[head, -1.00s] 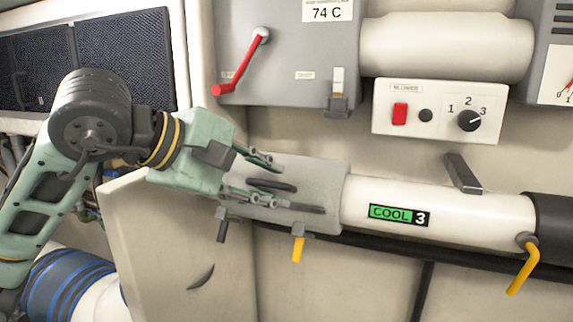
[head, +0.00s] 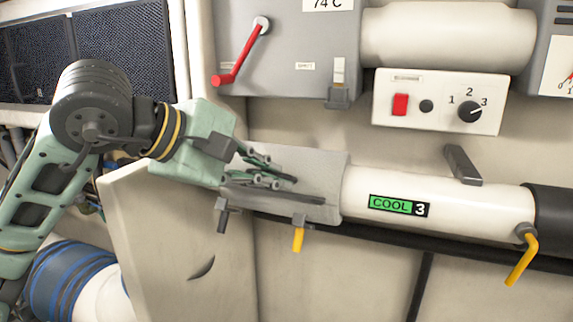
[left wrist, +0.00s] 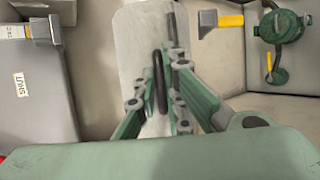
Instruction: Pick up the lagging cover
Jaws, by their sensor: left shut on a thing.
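The lagging cover (head: 328,165) is a grey, rounded sleeve on the left part of the white pipe. It also fills the upper middle of the left wrist view (left wrist: 137,45). A dark bar handle (left wrist: 159,82) stands on its face. My left gripper (head: 287,182) reaches in from the left and is shut on this handle; its fingers (left wrist: 166,98) lie on either side of the bar in the left wrist view. The fingers hide most of the handle in the head view. My right gripper is not in view.
The white pipe (head: 455,208) with a green "COOL 3" label runs right. Yellow levers (head: 298,238) (head: 522,260) hang below it. A control box (head: 438,102) with a red switch and knob, and a grey cabinet (head: 290,45) with a red lever, are above.

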